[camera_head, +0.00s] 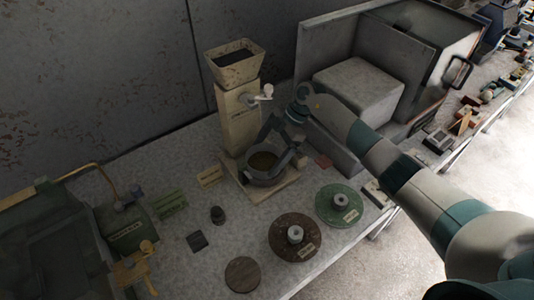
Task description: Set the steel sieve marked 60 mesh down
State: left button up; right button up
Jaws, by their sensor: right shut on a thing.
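The steel sieve (264,162) shows as a dark round pan with a brownish inside, low in front of a beige hopper machine. Its 60 mesh marking cannot be read here. My right gripper (268,158) comes down from the upper right and is shut on it, with dark fingers around its rim. The sieve is over the pale base (284,187) of the machine. I cannot tell whether it touches that base. My left gripper is not in view.
The hopper machine (239,118) with a crank stands just behind. A brown disc (283,248) and a green disc (329,212) with knobs lie in front, near the bench edge. A grey cabinet (325,55) stands right. Bare bench (215,272) shows front left.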

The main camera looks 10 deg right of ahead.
jog(key=shift+f, duration=0.3)
jog(key=o, duration=0.9)
jog(key=shift+o, duration=0.2)
jog(key=shift+r, duration=0.1)
jog(key=shift+r+p, duration=1.8)
jog(key=shift+r, duration=0.15)
jog(key=shift+s+f, duration=0.1)
jog(key=shift+f, duration=0.05)
